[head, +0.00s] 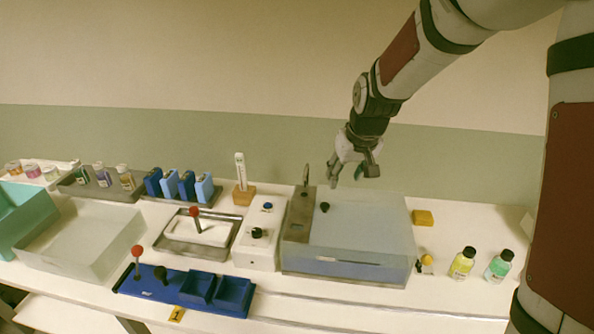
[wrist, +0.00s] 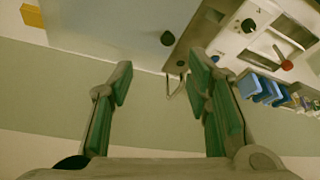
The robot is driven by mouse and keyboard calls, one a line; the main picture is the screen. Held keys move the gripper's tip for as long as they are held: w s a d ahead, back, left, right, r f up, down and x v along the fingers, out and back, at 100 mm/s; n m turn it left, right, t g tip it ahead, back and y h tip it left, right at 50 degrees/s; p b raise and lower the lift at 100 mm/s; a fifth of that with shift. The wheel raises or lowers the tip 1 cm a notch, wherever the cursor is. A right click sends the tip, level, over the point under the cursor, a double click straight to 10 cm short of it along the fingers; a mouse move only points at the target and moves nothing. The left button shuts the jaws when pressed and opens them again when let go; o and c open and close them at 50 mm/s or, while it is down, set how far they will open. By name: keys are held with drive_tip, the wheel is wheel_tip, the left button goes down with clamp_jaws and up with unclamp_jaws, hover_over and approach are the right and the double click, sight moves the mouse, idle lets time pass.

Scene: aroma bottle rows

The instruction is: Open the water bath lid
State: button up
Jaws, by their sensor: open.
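The water bath (head: 345,268) stands right of the middle of the bench, with its pale flat lid (head: 365,222) lying closed over it. A black round knob (head: 324,207) sits on the lid near its left side; it also shows in the wrist view (wrist: 167,38). A grey control panel (head: 298,215) with a small upright metal piece is at the bath's left end. My gripper (head: 352,180) is open and empty above the back of the lid, apart from the knob. In the wrist view my gripper's two green-padded fingers (wrist: 160,85) are spread wide.
Left of the bath are a white box with a black knob (head: 257,233), a tray with a red-topped handle (head: 195,212) and a blue rack (head: 215,290). Two bottles (head: 463,263) and a yellow block (head: 422,218) stand to the right. A wall rises behind the bench.

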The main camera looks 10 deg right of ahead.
drive_tip(key=w+a+f, duration=0.1)
drive_tip(key=w+f, duration=0.1)
drive_tip(key=p, duration=0.2)
approach(325, 205)
drive_tip(key=x, duration=0.8)
drive_tip(key=shift+f, duration=0.1)
clamp_jaws()
